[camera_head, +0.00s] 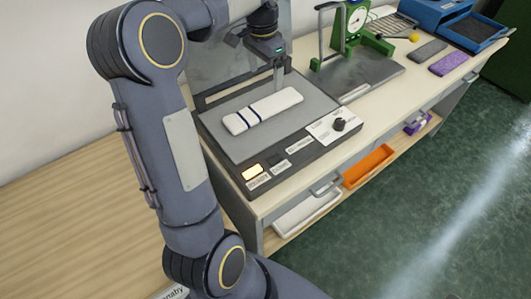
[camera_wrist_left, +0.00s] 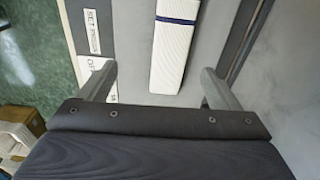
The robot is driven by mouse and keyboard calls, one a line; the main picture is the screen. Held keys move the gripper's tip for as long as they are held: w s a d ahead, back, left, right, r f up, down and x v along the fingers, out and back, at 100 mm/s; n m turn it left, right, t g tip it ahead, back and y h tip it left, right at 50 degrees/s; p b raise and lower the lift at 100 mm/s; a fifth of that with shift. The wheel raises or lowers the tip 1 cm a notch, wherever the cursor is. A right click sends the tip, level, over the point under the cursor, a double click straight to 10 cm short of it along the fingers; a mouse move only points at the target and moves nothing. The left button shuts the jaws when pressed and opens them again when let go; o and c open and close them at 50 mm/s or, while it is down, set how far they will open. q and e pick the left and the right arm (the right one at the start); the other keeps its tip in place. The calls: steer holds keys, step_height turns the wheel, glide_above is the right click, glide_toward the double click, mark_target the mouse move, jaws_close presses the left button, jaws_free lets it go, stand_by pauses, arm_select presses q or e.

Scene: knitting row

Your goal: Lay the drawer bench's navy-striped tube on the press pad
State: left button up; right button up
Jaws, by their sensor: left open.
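The white tube with navy stripes (camera_head: 272,106) lies flat on the grey press pad (camera_head: 222,146), set at a slant; two navy bands show near its left end. In the left wrist view the tube (camera_wrist_left: 174,55) runs away from me, with one navy band visible. My left gripper (camera_head: 279,82) is over the pad's far side, by the tube's right end. In the left wrist view its two fingers (camera_wrist_left: 156,90) are spread wide, with the tube between and beyond them and touching neither. My right gripper is not in view.
The press panel has a dark knob (camera_head: 339,125) and a lit yellow button (camera_head: 252,172). A green dial gauge stand (camera_head: 352,30) is behind to the right. A purple piece (camera_head: 448,64), a grey piece (camera_head: 428,51) and a blue tray (camera_head: 484,45) lie farther right. An orange bin (camera_head: 368,166) sits below.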

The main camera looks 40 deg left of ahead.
arm_select(q)
steer(key=s+d+r+n+t+h, duration=0.2)
steer(key=s+d+t, duration=0.1)
steer(key=s+d, duration=0.8)
steer(key=s+d+f+n+t, duration=0.1)
steer(key=s+d+f, duration=0.2)
steer(key=s, duration=0.3)
steer(key=s+d+f+n+t+h, duration=0.1)
steer(key=s+d+f, duration=0.2)
steer(key=s, duration=0.3)
steer(key=shift+s+d+f+n+h, duration=0.15)
steer(key=shift+s+d+n+h, duration=0.2)
steer(key=shift+d, duration=0.55)
